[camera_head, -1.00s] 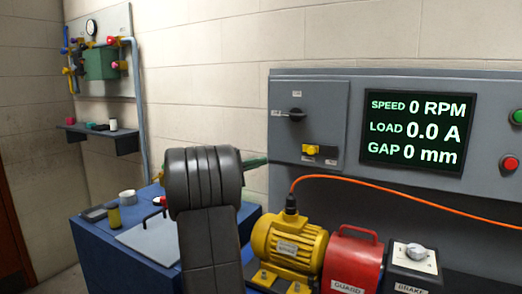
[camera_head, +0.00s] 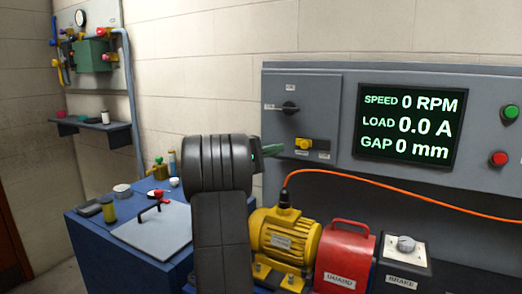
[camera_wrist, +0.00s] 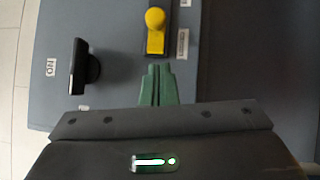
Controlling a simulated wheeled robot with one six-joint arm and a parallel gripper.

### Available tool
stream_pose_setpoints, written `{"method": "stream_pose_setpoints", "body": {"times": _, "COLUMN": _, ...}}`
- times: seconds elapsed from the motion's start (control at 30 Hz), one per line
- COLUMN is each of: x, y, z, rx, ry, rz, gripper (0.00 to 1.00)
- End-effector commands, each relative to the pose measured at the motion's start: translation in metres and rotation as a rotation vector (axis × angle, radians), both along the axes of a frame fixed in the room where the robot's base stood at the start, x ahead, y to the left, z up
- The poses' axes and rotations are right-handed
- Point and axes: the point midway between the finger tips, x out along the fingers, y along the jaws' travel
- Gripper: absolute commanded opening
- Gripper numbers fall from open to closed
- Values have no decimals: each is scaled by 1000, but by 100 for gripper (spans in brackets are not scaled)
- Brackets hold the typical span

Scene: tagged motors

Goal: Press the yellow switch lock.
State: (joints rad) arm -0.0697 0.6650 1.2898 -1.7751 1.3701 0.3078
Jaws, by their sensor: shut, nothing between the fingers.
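The yellow switch lock (camera_head: 302,144) sits on the grey control panel, below the black rotary switch (camera_head: 290,108). In the wrist view the lock (camera_wrist: 155,32) shows as a yellow slider with a round knob, at the top centre. My gripper (camera_head: 278,150) has green fingers, shut and empty, just left of the lock in the head view. In the wrist view the fingertips (camera_wrist: 158,70) point at the lock's near end with a small gap in the picture. I cannot tell their distance from the panel face. My arm hides part of the bench.
The rotary switch (camera_wrist: 83,67) stands out from the panel left of the fingers. Below the panel are a yellow motor (camera_head: 285,238) with an orange cable, a red guard (camera_head: 345,255) and a brake box (camera_head: 403,262). A blue bench (camera_head: 105,260) is at left.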

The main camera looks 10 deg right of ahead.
Motion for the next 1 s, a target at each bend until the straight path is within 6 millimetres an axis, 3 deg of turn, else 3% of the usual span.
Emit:
{"method": "stream_pose_setpoints", "body": {"times": 0.1, "x": -3, "y": -21, "z": 6, "rx": -1, "ry": -1, "rz": -2, "gripper": 0}}
{"method": "stream_pose_setpoints", "body": {"times": 0.3, "x": -13, "y": -40, "z": 8, "rx": 0, "ry": 0, "rz": -1, "gripper": 0}}
{"method": "stream_pose_setpoints", "body": {"times": 0.77, "x": -15, "y": -44, "z": 7, "rx": -1, "ry": 0, "rz": 0, "gripper": 0}}
{"method": "stream_pose_setpoints", "body": {"times": 1.0, "x": -28, "y": -63, "z": 1, "rx": -1, "ry": -3, "rz": -4, "gripper": 0}}
